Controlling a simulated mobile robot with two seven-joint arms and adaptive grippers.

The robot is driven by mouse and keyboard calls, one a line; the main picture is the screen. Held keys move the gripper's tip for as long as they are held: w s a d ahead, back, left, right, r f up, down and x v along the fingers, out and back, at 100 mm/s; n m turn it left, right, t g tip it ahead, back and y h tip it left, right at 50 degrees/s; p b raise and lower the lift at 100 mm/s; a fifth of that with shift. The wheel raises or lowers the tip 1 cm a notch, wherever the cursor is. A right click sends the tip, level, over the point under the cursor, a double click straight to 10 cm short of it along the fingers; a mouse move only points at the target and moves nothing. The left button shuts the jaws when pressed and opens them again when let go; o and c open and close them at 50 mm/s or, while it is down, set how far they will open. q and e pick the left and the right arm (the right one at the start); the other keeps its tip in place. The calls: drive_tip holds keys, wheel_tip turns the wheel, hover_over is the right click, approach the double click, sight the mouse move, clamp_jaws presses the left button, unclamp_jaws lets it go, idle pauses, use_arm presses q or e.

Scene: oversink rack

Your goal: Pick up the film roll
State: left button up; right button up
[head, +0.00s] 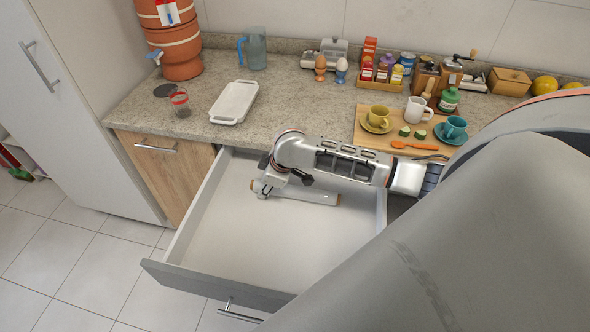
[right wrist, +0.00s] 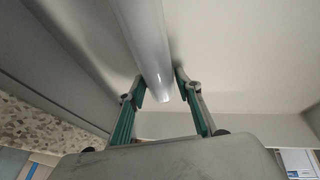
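The film roll (head: 312,195) is a pale grey-white tube with brownish ends, lying in the open drawer near its back. In the right wrist view the film roll (right wrist: 150,45) runs down between the two fingers. My right gripper (head: 268,187) is low in the drawer, at the left part of the roll. In the wrist view my right gripper (right wrist: 160,82) is open, one finger on each side of the roll, with a gap visible at the right finger. The arm hides part of the roll. My left gripper is not in view.
The drawer (head: 215,250) is pulled out, and its floor is otherwise bare. The counter (head: 290,105) above holds a white tray (head: 234,102), a glass (head: 180,103) and a wooden board (head: 365,138) with cups. A white cabinet (head: 75,100) stands at left.

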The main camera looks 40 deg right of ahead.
idle(0.4)
drive_tip(key=shift+f, duration=0.1)
drive_tip(key=c, duration=0.8)
drive_tip(key=shift+c, duration=0.2)
